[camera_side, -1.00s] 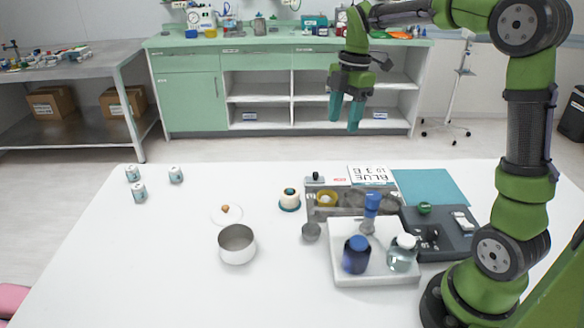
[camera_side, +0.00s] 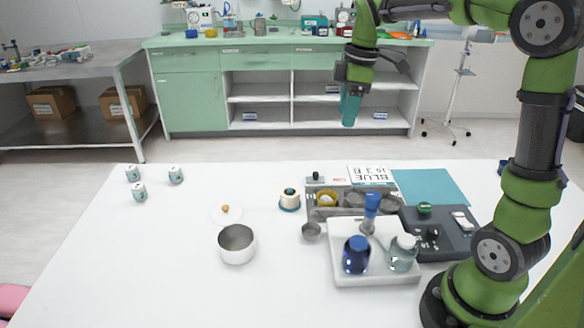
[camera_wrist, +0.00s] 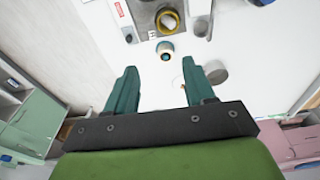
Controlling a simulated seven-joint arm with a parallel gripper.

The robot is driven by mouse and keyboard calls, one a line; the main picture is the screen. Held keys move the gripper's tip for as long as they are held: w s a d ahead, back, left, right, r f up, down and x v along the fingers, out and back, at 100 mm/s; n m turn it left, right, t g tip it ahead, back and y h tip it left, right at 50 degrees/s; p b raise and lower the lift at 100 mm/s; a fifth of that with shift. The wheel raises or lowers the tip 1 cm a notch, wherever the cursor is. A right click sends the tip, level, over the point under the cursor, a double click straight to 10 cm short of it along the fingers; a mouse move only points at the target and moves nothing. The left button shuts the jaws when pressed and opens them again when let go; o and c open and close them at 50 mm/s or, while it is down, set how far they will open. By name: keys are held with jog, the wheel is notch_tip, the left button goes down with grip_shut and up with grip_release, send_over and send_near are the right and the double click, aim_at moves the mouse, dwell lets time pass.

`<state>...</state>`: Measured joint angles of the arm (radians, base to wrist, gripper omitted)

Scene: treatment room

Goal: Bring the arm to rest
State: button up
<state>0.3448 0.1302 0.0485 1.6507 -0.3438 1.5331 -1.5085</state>
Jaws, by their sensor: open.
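My green arm holds my gripper (camera_side: 349,110) in the air above the far side of the white table (camera_side: 150,270). In the side view its teal fingers overlap each other, in front of the cabinet. In the wrist view my gripper (camera_wrist: 155,85) shows two teal fingers set wide apart, with nothing between them but a view of the table below. It touches nothing.
A white tray (camera_side: 375,281) with a blue jar (camera_side: 356,254) and a clear bottle (camera_side: 402,253) stands near my arm's base. A metal pot (camera_side: 237,244), its lid (camera_side: 227,215) and several small jars (camera_side: 139,192) stand left. The left front table is clear.

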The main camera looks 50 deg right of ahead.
jog(key=s+a+m+t+y, duration=0.1)
jog(key=s+a+m+t, duration=0.5)
jog(key=s+a+m, duration=0.6)
jog(key=shift+s+a+f, duration=0.45)
jog(key=shift+s, duration=0.75)
